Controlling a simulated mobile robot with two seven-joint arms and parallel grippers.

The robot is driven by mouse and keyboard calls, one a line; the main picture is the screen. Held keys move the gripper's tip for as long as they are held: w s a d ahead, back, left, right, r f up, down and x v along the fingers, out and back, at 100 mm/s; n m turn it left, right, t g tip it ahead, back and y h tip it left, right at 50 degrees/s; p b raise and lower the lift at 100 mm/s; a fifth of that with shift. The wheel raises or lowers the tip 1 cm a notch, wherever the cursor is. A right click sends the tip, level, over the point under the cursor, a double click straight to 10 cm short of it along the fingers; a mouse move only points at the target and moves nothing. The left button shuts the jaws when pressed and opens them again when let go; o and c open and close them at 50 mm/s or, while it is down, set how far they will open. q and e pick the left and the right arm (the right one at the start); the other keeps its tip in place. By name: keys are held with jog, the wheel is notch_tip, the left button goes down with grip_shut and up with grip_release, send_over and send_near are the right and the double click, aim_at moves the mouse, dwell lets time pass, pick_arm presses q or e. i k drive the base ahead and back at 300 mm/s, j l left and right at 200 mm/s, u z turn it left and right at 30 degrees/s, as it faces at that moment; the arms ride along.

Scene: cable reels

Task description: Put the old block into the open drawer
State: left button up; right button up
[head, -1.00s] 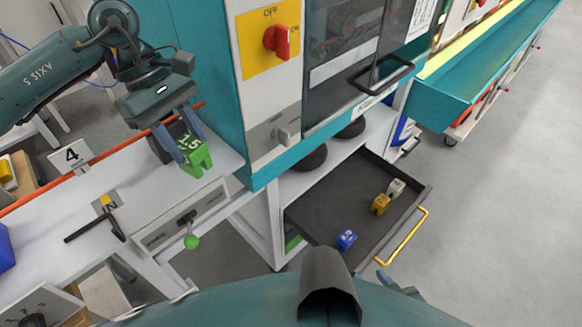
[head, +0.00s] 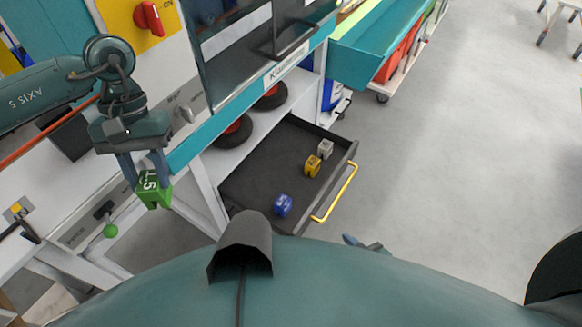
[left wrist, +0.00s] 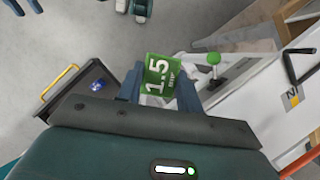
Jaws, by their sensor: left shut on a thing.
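My left gripper (head: 143,166) is shut on a green block (head: 154,193) marked 1.5 and holds it in the air, left of the drawer. The block also shows between the fingers in the left wrist view (left wrist: 160,76). The open drawer (head: 240,180) is dark grey with a yellow handle (head: 336,193). In it stand a blue block (head: 283,205), a yellow block (head: 312,166) and a grey block (head: 325,149). Part of my right gripper (head: 366,243) shows past the edge of my body; its fingers are too hidden to judge.
The white bench (head: 90,200) with a green-knobbed lever (head: 110,231) lies to the left. The cabinet with its dark door (head: 250,50) stands above and behind the drawer. A shelf with dark round reels (head: 233,132) is beside the drawer.

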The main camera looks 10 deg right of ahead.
aim_at(278, 183)
jog(key=i+l, duration=0.15)
jog(key=l, duration=0.2)
jog(key=i+l, duration=0.1)
jog(key=l, duration=0.3)
jog(key=i+l, duration=0.15)
jog(key=l, duration=0.2)
jog(key=i+l, duration=0.15)
jog(key=l, duration=0.25)
jog(key=i+l, duration=0.1)
jog(key=l, duration=0.25)
